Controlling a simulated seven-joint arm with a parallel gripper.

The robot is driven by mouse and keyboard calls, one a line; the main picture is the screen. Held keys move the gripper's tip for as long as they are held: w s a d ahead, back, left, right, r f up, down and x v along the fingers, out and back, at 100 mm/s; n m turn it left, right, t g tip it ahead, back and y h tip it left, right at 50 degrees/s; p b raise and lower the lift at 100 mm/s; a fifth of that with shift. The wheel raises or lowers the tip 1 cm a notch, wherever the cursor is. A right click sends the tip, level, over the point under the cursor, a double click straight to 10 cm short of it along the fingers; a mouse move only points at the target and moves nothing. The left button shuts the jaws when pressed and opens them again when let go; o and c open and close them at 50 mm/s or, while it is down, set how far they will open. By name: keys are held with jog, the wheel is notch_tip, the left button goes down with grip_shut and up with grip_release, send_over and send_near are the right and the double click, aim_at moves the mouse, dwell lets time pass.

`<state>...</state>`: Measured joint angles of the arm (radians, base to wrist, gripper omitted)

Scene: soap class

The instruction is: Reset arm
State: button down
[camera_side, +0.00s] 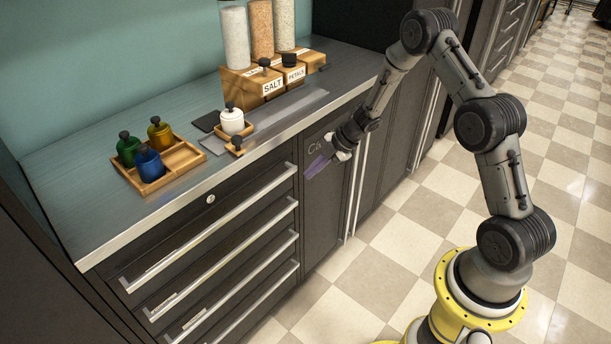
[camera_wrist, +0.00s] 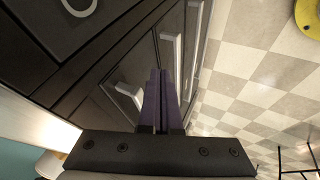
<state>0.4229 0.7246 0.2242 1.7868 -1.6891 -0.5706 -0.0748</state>
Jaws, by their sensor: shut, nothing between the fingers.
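My gripper (camera_side: 319,165) is in the side view, in front of the dark cabinet fronts and below the counter's front edge. Its purple fingers are shut and empty, pointing down and to the left. In the wrist view the two fingers (camera_wrist: 161,100) lie together along their length with nothing between them. My arm reaches over from the yellow base at the right, bent high at the elbow. The gripper is apart from everything on the counter.
A wooden tray (camera_side: 186,158) with green, blue and yellow bottles stands on the counter (camera_side: 95,188). A white jar (camera_side: 232,121) and wooden SALT box (camera_side: 267,90) stand further right. Drawer handles (camera_side: 225,208) and upright door handles (camera_side: 357,185) stick out. The checkered floor (camera_side: 395,255) is open.

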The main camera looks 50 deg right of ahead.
jog(key=v, duration=0.7)
jog(key=w+a+r+t, duration=0.2)
jog(key=a+r, duration=0.2)
jog(key=r, duration=0.6)
jog(key=w+a+r+t, duration=0.1)
jog(key=a+r+t, duration=0.15)
jog(key=r, duration=0.65)
jog(key=s+a+r+m+t+h, duration=0.1)
jog(key=s+r+m+t+h, duration=0.15)
jog(key=r, duration=0.55)
jog(key=s+a+r+m+t+h, duration=0.1)
jog(key=s+r+m+h, duration=0.2)
jog(key=r, duration=0.4)
jog(key=s+d+m+g+h, duration=0.15)
jog(key=s+m, duration=0.45)
jog(key=s, duration=0.6)
jog(key=s+a+f+m+g+y, duration=0.1)
jog(key=s+a+f+m+g, duration=0.1)
jog(key=s+f, duration=0.3)
jog(key=s+a+f+m+g+y, duration=0.1)
jog(key=s+a+f+m+g, duration=0.2)
jog(key=s+f, duration=0.3)
jog(key=s+g, duration=0.1)
jog(key=s, duration=0.3)
jog(key=shift+s+f+g, duration=0.2)
jog(key=shift+f+g, duration=0.1)
jog(key=shift+g, duration=0.05)
